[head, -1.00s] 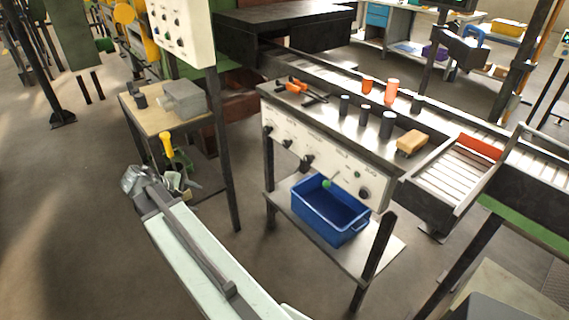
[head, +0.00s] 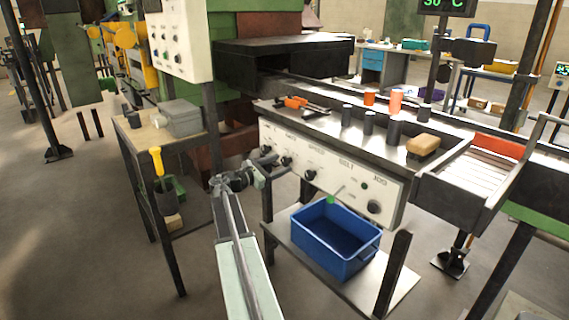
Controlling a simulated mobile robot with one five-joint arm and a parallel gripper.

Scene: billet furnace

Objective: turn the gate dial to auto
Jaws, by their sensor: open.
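The white control panel (head: 335,187) on the front of the steel bench carries a row of black dials. Three sit toward its left: a leftmost dial (head: 266,149), a second dial (head: 286,161) and a third dial (head: 310,175). The small labels above them are blurred, so I cannot tell for certain which is the gate dial or where auto is marked. My gripper (head: 262,171) is open, just left of and slightly below the two leftmost dials. It appears apart from them and holds nothing that I can see.
A larger black knob (head: 374,207) and a green button are at the panel's right. A blue bin (head: 335,262) stands on the shelf below. A small table (head: 150,138) with a grey box stands at left.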

